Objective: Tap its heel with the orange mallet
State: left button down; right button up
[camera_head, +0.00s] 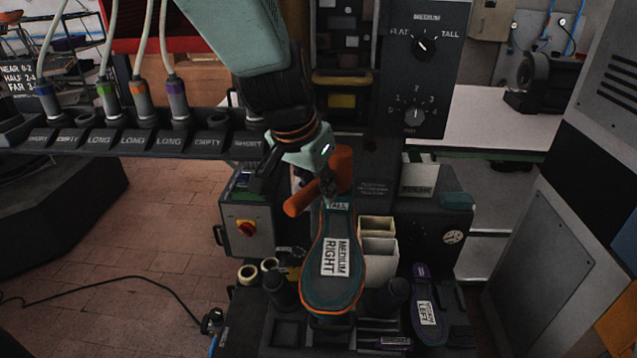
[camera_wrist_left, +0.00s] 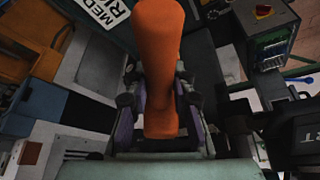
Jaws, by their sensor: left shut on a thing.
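The orange mallet (camera_head: 302,198) is held by my left gripper (camera_head: 322,183), which comes down from the top in the head view. In the left wrist view the mallet (camera_wrist_left: 158,45) passes between the fingers of the left gripper (camera_wrist_left: 160,105). The teal shoe or sole with an orange edge (camera_head: 318,286) is labelled MEDIUM RIGHT, with a TALL label at its narrow upper end. The mallet is just above that end in the picture; I cannot tell whether they touch. A corner of the MEDIUM label (camera_wrist_left: 103,10) shows in the wrist view. My right gripper is not in view.
A dial panel (camera_head: 415,70) stands behind. A rack (camera_head: 130,140) labelled LONG, EMPTY and SHORT holds several cabled tools at left. A control box with a red knob (camera_head: 246,230), beige bins (camera_head: 378,253) and a purple-edged left piece (camera_head: 427,300) surround the shoe.

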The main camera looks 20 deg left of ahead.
pick_arm(q)
jog(key=shift+w+r+p, duration=0.2)
jog(key=shift+r+p, duration=1.8)
jog(key=shift+p, duration=0.2)
jog(key=shift+s+r+p, duration=0.15)
jog(key=shift+r+p, duration=0.2)
jog(key=shift+r, duration=0.1)
jog(key=shift+f, duration=0.1)
jog(key=shift+f, duration=0.15)
